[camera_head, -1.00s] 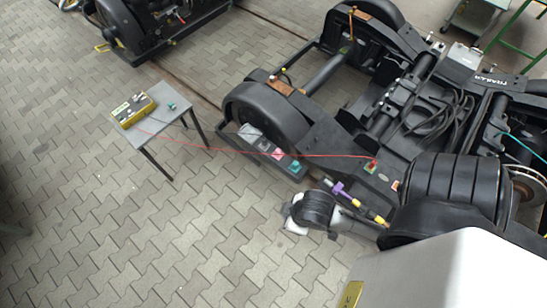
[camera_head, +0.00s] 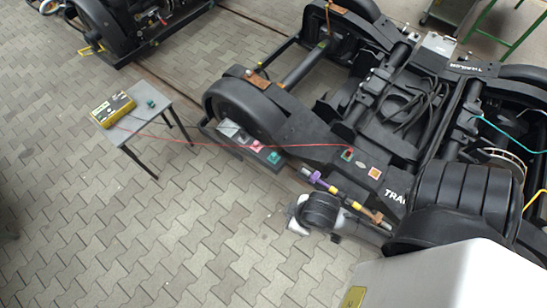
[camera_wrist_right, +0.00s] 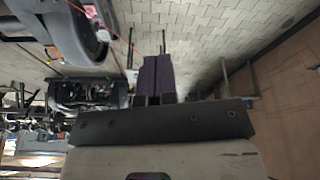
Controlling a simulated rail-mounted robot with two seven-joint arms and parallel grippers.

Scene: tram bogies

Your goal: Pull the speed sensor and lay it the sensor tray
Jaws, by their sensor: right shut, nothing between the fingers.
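I cannot tell for sure which part is the speed sensor. No tray shows clearly as the sensor tray. A dark ledge (camera_head: 232,145) with grey, red and green blocks lies along the bogie's near side. My right gripper (camera_wrist_right: 158,60) shows in the right wrist view with its dark purple fingers shut and empty, apart from anything I can make out. In the head view its fingers cannot be made out. My left gripper is not in view.
The red cable (camera_head: 200,142) spans from table to bogie. A bar with purple and yellow parts (camera_head: 345,200) runs along the bogie. Paved floor is clear at lower left.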

